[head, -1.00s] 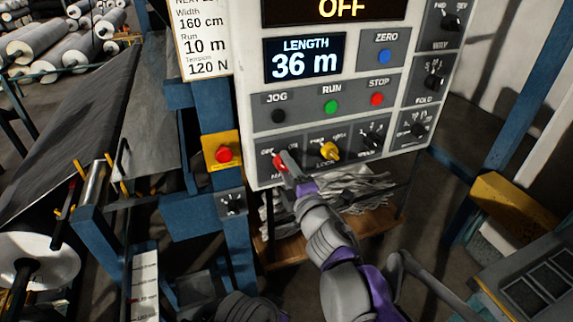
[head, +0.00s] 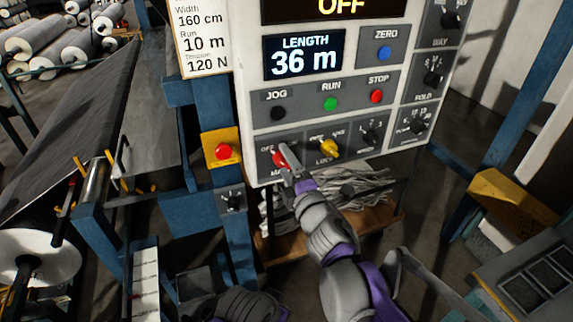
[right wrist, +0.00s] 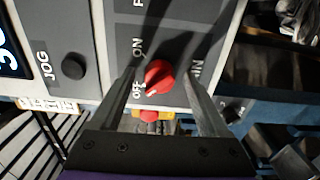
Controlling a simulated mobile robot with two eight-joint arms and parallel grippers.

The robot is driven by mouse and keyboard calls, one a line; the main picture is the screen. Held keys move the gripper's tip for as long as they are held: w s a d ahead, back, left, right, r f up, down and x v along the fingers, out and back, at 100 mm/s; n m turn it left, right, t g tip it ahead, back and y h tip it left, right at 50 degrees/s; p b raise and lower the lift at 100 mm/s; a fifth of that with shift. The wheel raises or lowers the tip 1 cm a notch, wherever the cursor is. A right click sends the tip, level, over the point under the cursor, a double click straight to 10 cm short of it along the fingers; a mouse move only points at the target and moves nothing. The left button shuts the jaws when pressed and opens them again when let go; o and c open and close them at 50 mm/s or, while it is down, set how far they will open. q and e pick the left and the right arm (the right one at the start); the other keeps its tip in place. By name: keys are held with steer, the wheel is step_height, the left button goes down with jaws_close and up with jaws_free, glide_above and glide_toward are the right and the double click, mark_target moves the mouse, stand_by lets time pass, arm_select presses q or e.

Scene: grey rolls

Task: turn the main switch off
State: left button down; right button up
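The main switch is a red rotary knob (head: 278,159) at the lower left of the white control panel, partly hidden by my right gripper (head: 288,160) in the head view. In the right wrist view the red knob (right wrist: 160,77) sits between the two fingers of my right gripper (right wrist: 160,72), with a gap on each side. The fingers are open. The knob's white mark points toward the OFF label (right wrist: 137,90); ON is printed beside it. The panel's top display (head: 341,6) reads OFF. My left gripper is not in view.
A yellow lock knob (head: 329,147) is just right of the red switch. JOG, RUN and STOP buttons (head: 376,96) sit above. A red emergency button on a yellow box (head: 223,151) is to the left. A wooden shelf with grey material lies below the panel.

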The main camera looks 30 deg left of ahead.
steer(key=b+v, duration=0.1)
steer(key=v, duration=0.9)
steer(key=shift+s+d, duration=0.25)
steer(key=shift+s, duration=0.1)
steer(key=w+d+f+m+t+h, duration=0.1)
steer(key=d+f+m+h, duration=0.3)
steer(key=d, duration=0.4)
steer(key=w+d+f+m+h, duration=0.1)
steer(key=d+f+m+h, duration=0.25)
steer(key=d+m, duration=0.45)
steer(key=w+d+f+m+t+h, duration=0.15)
steer(key=d+m+h, duration=0.25)
steer(key=d, duration=0.5)
steer(key=s+d+f+m+g+h, duration=0.1)
steer(key=s+d+f+m+g, duration=0.3)
steer(key=s+d+f+m, duration=0.2)
steer(key=s+d+f+m+g+h, duration=0.1)
steer(key=s+d+f+m+g, duration=0.3)
steer(key=s+f, duration=0.5)
steer(key=shift+s+d+m+g, duration=0.35)
steer(key=shift+s+d+m, duration=0.6)
steer(key=shift+s, duration=0.3)
steer(key=shift+f, duration=0.1)
